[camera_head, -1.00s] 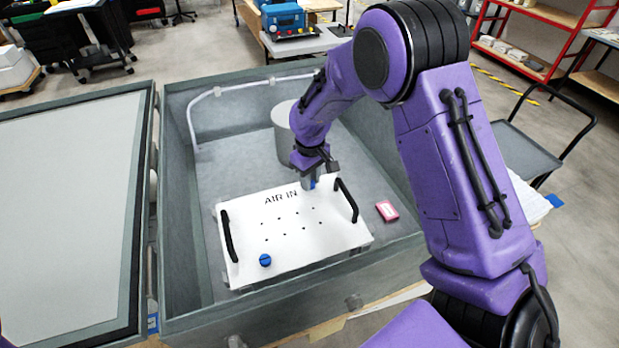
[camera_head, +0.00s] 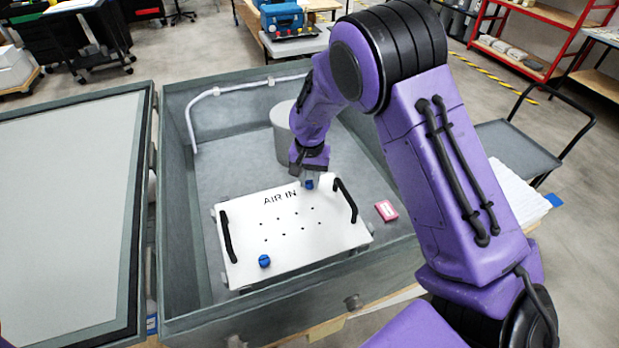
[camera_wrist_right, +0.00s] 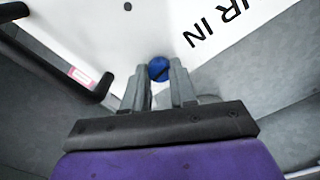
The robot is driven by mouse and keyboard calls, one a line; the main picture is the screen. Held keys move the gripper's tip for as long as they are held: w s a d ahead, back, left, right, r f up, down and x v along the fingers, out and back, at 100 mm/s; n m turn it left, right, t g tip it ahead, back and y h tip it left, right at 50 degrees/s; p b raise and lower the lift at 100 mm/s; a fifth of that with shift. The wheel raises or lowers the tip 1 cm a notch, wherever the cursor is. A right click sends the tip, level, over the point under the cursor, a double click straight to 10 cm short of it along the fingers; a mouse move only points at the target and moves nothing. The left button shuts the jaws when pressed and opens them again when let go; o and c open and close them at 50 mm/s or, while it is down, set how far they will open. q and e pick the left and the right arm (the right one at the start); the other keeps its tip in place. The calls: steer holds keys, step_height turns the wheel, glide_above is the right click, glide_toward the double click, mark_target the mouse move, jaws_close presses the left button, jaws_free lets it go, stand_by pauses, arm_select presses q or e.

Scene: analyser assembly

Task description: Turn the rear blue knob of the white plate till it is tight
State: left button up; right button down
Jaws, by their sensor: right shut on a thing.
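The white plate (camera_head: 285,245) lies in the grey box, with "AIR IN" printed along its rear edge and a black handle at each side. The rear blue knob (camera_head: 309,184) sits near the plate's rear right corner; it also shows in the right wrist view (camera_wrist_right: 158,69). My right gripper (camera_head: 308,178) comes down on it from above, and in the right wrist view its two fingers (camera_wrist_right: 160,82) are shut on the knob, one on each side. The front blue knob (camera_head: 264,261) stands apart near the front left corner. My left gripper is not in view.
A grey cylinder (camera_head: 281,133) stands in the box behind the plate. A pink item (camera_head: 386,210) lies on the box floor right of the plate. The right black handle (camera_head: 346,200) is close to my right gripper. The box walls (camera_head: 175,215) rise all around.

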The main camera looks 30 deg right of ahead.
steer(key=m, duration=0.4)
steer(key=shift+s+f+m, duration=0.15)
steer(key=shift+m, duration=0.15)
steer(key=m, duration=0.3)
steer(key=shift+m, duration=0.3)
steer(key=m, duration=1.5)
steer(key=shift+r, duration=0.2)
steer(key=m, duration=0.5)
steer(key=shift+w+r, duration=0.1)
steer(key=shift+w, duration=0.1)
steer(key=shift+m, duration=0.6)
steer(key=shift+w+r, duration=0.1)
